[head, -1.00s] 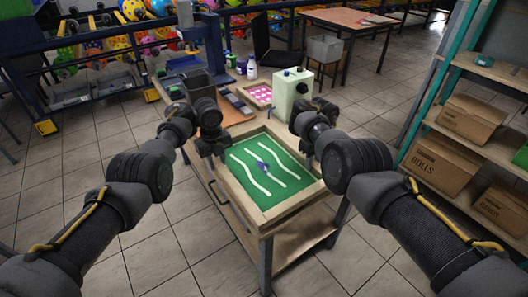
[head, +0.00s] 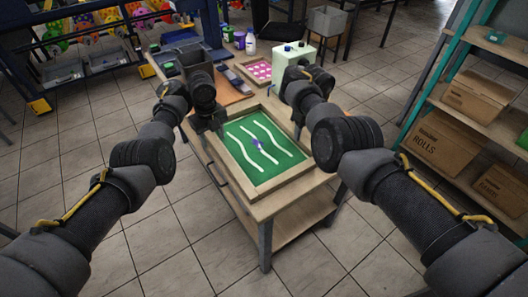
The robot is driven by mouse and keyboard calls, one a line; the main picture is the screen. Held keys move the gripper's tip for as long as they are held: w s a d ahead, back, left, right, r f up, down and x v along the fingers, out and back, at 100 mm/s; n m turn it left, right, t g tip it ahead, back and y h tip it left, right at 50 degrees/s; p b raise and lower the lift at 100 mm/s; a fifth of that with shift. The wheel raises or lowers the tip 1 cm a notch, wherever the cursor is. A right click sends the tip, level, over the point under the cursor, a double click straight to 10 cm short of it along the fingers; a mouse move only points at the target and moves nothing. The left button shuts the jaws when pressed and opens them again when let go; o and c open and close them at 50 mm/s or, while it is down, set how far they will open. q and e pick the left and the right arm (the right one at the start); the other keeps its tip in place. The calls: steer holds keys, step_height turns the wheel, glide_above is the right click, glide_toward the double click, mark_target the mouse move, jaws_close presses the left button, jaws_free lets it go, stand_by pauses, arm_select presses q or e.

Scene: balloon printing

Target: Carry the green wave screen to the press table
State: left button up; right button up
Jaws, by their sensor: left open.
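The green wave screen (head: 277,171), a green panel with white wavy lines and a small purple mark, has a wooden frame (head: 243,181). It appears to lie flat on the near part of a wooden table (head: 262,211). My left gripper (head: 212,125) is open at the frame's far left side. My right gripper (head: 299,122) is at the frame's far right side; its fingers are mostly hidden by my arm, so I cannot tell if it is open or shut. I cannot tell whether either gripper touches the frame.
A shelf with cardboard boxes (head: 436,141) is on the right. The tiled floor beside the table is clear.

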steer(key=s+d+r, duration=0.1)
steer(key=s+d, duration=0.2)
steer(key=s, duration=0.2)
steer(key=shift+g, duration=0.4)
steer(key=w+f, duration=0.2)
steer(key=w, duration=0.1)
steer(key=shift+w+d+f, duration=0.1)
steer(key=shift+w+f, duration=0.2)
steer(key=shift+f, duration=0.1)
steer(key=shift+w, duration=0.25)
steer(key=shift+s+r, duration=0.7)
steer(key=shift+s, duration=0.3)
steer(key=shift+w+a, duration=0.2)
steer(key=shift+w, duration=0.05)
steer(key=shift+w+d+r, duration=0.1)
steer(key=shift+w+r, duration=0.05)
steer(key=shift+r, duration=0.35)
steer(key=shift+w+r, duration=0.15)
steer(key=shift+r, duration=0.3)
arm_select(q)
step_height(320, 180, up, 12)
steer(key=shift+f, duration=0.15)
arm_select(e)
step_height(320, 180, up, 10)
steer(key=s, duration=0.1)
steer(key=shift+s+r, duration=0.15)
steer(key=shift+s, duration=0.05)
